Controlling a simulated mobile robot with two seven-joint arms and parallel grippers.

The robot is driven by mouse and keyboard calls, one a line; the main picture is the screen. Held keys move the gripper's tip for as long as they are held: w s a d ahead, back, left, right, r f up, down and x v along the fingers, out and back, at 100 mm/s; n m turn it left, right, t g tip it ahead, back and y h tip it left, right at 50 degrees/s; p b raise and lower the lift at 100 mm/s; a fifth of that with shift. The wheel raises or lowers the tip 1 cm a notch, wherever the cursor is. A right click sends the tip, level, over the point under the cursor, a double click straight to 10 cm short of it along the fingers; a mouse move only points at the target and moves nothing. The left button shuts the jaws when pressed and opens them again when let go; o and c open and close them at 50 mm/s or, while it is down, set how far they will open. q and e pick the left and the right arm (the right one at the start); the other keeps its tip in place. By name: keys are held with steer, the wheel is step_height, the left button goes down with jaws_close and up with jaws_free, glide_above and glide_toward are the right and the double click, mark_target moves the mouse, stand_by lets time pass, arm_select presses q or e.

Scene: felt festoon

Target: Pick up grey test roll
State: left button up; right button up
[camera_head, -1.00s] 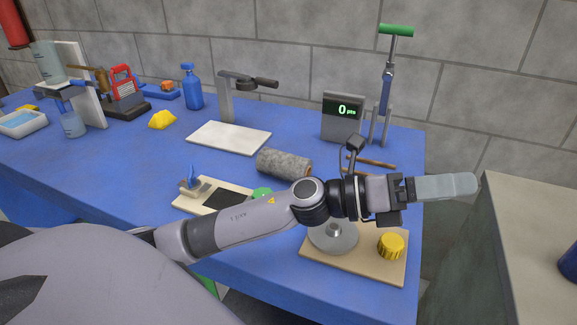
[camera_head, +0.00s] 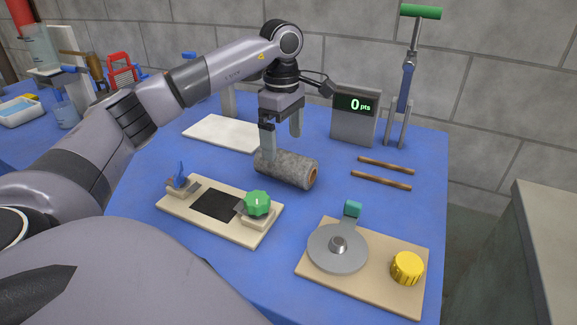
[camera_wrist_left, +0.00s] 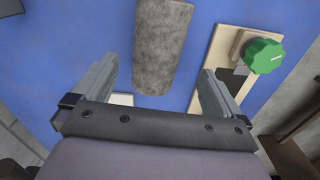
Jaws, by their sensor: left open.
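The grey test roll (camera_head: 287,169) lies on its side on the blue table, its hollow brown end facing right. My left gripper (camera_head: 282,143) points down over the roll's left part, its two fingers apart. One finger overlaps the roll's near left part in the head view; the other shows behind it. In the left wrist view the roll (camera_wrist_left: 163,45) lies ahead, between the lines of the open fingers of my left gripper (camera_wrist_left: 158,88). My right gripper is not in view.
A board with a green knob (camera_head: 257,204) stands in front of the roll. A board with a grey disc (camera_head: 338,248) and yellow knob (camera_head: 407,268) is at front right. Two brown rods (camera_head: 381,181) lie right. A display box (camera_head: 354,116) and white slab (camera_head: 222,133) stand behind.

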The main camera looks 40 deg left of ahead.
mark_target(281, 151)
arm_select(q)
steer(key=shift+s+a+f, duration=0.1)
steer(key=shift+a+f, duration=0.15)
steer(key=shift+f, duration=0.1)
steer(key=f, duration=0.6)
steer(key=shift+a+f, duration=0.1)
steer(key=shift+a, duration=0.25)
steer(key=shift+w, duration=0.2)
steer(key=shift+c, duration=0.3)
steer(key=c, duration=1)
steer(key=shift+c, duration=0.5)
